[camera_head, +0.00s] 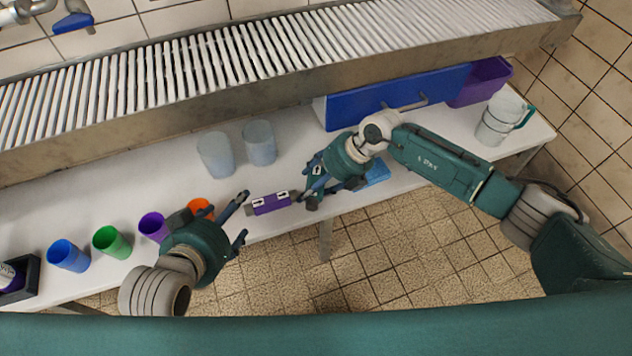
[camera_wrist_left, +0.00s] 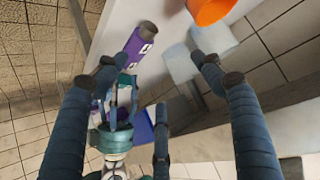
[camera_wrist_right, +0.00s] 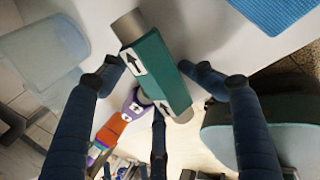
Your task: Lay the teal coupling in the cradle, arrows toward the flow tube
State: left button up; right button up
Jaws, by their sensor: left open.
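The teal coupling (camera_wrist_right: 156,72) has grey ends and white labels with black arrows. My right gripper (camera_head: 314,187) is shut on it, with fingers on both sides in the right wrist view. The arrows point toward the upper part of that view. In the head view the gripper mostly hides the coupling (camera_head: 317,170). A purple tube piece (camera_head: 270,204) with white arrow labels and grey ends lies near the table's front edge, between the grippers. It also shows in the left wrist view (camera_wrist_left: 137,47). My left gripper (camera_head: 243,217) is open beside it.
Blue, green, purple and orange cups (camera_head: 111,241) stand at the left front. Two clear cups (camera_head: 216,154) stand behind. A blue mat (camera_head: 376,173), blue drawer box (camera_head: 400,96), purple bin (camera_head: 482,82) and pitcher (camera_head: 500,118) are at the right. A ribbed metal rack (camera_head: 250,55) spans the back.

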pick_arm(q)
jog(key=shift+s+f, duration=0.1)
pick_arm(e)
jog(key=shift+s+a, duration=0.1)
jog(key=shift+s, duration=0.1)
jog(key=v, duration=0.1)
jog(key=p+v, duration=0.1)
jog(key=v, duration=0.1)
jog(key=shift+w+a+r, duration=0.15)
jog(key=shift+a+r, duration=0.05)
jog(key=shift+r, duration=0.05)
pick_arm(q)
jog(key=s+a+f+g+p, duration=0.1)
jog(key=s+a+f+g, duration=0.1)
jog(key=s, duration=0.4)
jog(key=s+a+f+g+y+p, duration=0.1)
jog(key=s+a+f+g, duration=0.1)
jog(key=s+g, duration=0.2)
jog(key=shift+s+f+y+p, duration=0.3)
jog(key=shift+s+p, duration=0.05)
jog(key=shift+s, duration=1.05)
pick_arm(e)
jog(key=v, duration=1)
